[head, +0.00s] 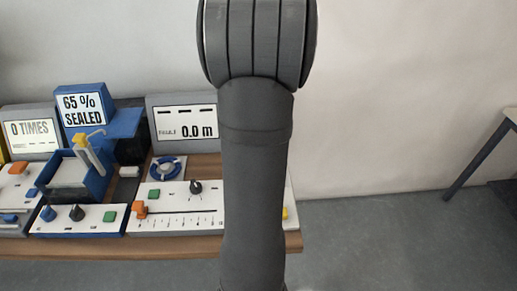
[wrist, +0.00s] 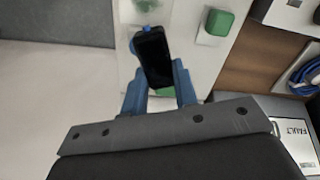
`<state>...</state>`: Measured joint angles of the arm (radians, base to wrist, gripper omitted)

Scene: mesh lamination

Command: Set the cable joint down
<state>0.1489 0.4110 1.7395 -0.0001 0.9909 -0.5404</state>
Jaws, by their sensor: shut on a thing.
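The cable joint (wrist: 153,55) is a black piece with a small blue tip, seen in the wrist view. My gripper (wrist: 158,84) has blue fingers on either side of the joint's lower part and is shut on it. The joint is over a pale panel (wrist: 194,60); I cannot tell whether it touches the panel. In the head view my own arm covers the middle, and neither the gripper nor the joint can be made out there.
A green button (wrist: 216,22) sits right of the joint. A blue cable coil (head: 165,168) lies behind a panel with a scale (head: 178,214). A "65 % SEALED" display (head: 83,108) stands further left. The bench's wooden front edge (head: 180,247) is low in the head view; open floor (head: 390,245) lies right.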

